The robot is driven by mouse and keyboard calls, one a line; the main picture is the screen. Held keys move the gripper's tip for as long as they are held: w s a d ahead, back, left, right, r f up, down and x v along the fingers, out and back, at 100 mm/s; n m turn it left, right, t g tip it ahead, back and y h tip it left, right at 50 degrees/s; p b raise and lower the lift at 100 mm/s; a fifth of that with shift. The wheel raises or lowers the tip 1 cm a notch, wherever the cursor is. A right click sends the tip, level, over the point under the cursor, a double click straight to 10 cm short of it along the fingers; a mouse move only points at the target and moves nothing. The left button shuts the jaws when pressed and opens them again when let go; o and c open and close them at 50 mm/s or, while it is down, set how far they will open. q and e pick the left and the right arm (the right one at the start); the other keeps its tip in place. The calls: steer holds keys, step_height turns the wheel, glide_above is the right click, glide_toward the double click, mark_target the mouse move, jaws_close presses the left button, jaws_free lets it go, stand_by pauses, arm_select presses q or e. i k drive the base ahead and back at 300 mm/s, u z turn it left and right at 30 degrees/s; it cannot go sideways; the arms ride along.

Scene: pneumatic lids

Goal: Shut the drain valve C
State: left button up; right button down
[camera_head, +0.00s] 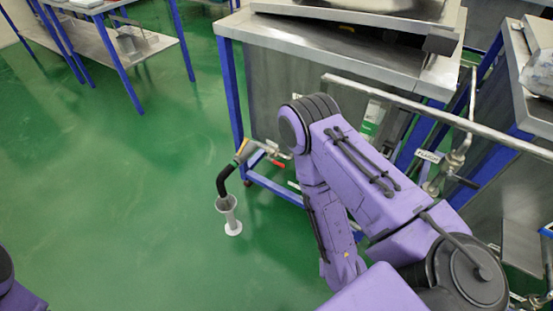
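Below the left side of the central steel tank stands a valve with a red handle (275,163). A yellow-banded fitting joins it to a black hose (226,178), which bends down to a grey funnel (227,204) over a white floor drain pipe. A second pipe with a valve (452,164) and a white label (428,156) is at the right. The label text is too small to read, so I cannot tell which valve is C. My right arm covers the middle of the view, and its gripper is not visible. Only a piece of my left arm shows at bottom left.
The central steel table (330,52) has blue legs and a steel tank under its top. A steel handrail-like pipe (430,110) runs across to the right. A blue-legged shelf table (105,38) stands at back left. The green floor at left is clear.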

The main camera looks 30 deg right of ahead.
mark_target(278, 164)
steer(key=u, duration=0.1)
steer(key=i, duration=0.7)
steer(key=z, duration=0.65)
steer(key=i, duration=0.45)
steer(key=z, duration=0.45)
